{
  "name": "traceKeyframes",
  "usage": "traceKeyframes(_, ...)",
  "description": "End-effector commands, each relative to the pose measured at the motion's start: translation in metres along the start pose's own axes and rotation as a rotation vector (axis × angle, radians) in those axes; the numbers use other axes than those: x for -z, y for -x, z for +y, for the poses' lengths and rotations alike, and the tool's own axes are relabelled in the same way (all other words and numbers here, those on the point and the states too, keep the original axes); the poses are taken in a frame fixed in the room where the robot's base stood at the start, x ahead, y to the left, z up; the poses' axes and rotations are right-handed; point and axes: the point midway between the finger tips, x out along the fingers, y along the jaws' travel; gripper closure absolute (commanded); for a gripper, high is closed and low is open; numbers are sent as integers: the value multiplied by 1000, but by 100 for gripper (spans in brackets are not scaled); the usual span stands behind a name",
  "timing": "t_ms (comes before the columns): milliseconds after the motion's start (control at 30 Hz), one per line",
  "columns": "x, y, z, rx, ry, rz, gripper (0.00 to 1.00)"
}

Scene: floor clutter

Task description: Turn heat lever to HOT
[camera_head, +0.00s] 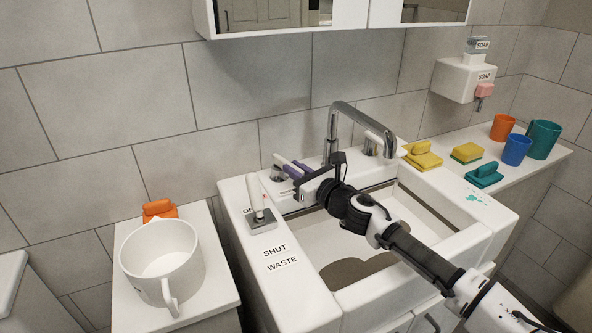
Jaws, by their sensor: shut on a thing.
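A white lever (281,161) on a round metal base stands at the back left of the sink, left of the tap. A second white-handled lever (373,142) stands right of the tap. The chrome tap (333,130) arches behind my wrist.
The sink (330,295) has another upright lever (258,197) at its left, by SHUT and WASTE labels. A white mug (160,262) stands on the left cabinet. Sponges (466,153) and cups (516,149) line the right shelf. A soap dispenser (463,80) is above.

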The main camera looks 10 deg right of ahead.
Motion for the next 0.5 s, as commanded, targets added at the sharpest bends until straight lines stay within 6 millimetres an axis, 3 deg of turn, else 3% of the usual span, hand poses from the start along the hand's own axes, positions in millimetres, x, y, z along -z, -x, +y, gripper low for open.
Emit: traceKeyframes(500,1,-3,15,195,2,2,100)
